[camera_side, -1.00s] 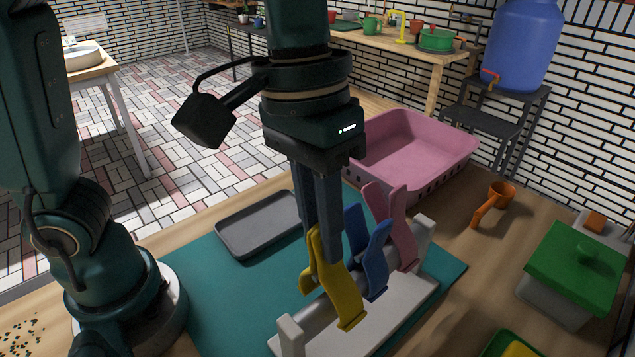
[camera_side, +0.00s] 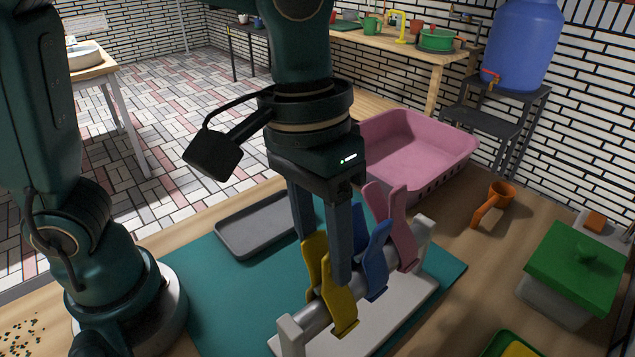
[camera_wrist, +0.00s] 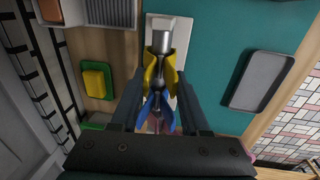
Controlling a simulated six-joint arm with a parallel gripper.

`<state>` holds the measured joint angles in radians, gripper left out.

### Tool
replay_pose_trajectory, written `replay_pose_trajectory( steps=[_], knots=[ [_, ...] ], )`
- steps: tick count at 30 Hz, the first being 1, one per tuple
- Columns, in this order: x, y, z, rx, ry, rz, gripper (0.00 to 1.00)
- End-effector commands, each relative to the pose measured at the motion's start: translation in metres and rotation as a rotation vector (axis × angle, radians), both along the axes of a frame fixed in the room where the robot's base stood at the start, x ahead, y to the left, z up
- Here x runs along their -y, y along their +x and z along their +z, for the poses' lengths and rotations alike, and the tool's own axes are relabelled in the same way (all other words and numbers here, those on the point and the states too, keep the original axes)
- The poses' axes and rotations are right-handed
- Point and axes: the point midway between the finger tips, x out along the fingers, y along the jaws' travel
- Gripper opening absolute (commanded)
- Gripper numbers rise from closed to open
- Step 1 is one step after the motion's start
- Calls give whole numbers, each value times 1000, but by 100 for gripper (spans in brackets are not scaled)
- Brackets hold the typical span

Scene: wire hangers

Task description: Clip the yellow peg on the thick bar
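The yellow peg (camera_side: 340,306) straddles the thick grey bar (camera_side: 316,318) of the white rack, at its near end, one leg on each side. It also shows in the wrist view (camera_wrist: 151,68), around the bar. My gripper (camera_side: 325,261) is just above the yellow peg, pointing down. Its two fingers stand apart on either side of the peg's upper ends, and in the wrist view they look clear of it. The blue peg (camera_side: 376,262) and the pink peg (camera_side: 401,230) sit further along the bar; the blue one is close behind my right finger.
A grey tray (camera_side: 229,239) lies on the teal mat (camera_side: 215,300) to the left. A pink basket (camera_side: 415,150) stands behind the rack. An orange cup (camera_side: 501,194) and a green-lidded box (camera_side: 577,268) are to the right.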

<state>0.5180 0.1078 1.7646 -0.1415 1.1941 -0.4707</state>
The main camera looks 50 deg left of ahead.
Motion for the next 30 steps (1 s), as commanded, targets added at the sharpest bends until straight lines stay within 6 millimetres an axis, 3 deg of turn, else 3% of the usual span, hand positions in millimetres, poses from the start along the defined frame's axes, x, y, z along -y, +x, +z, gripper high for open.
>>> replay_pose_trajectory(
  steps=[1,3,4,10,12,20,30],
  knots=[
    [0,0,0,0,0,0,61],
    [0,0,0,0,0,0,88],
    [0,0,0,0,0,0,92],
    [0,0,0,0,0,0,92],
    [0,0,0,0,0,0,100],
    [0,0,2,0,0,0,100],
    [-6,1,39,4,-2,2,100]
  ],
)
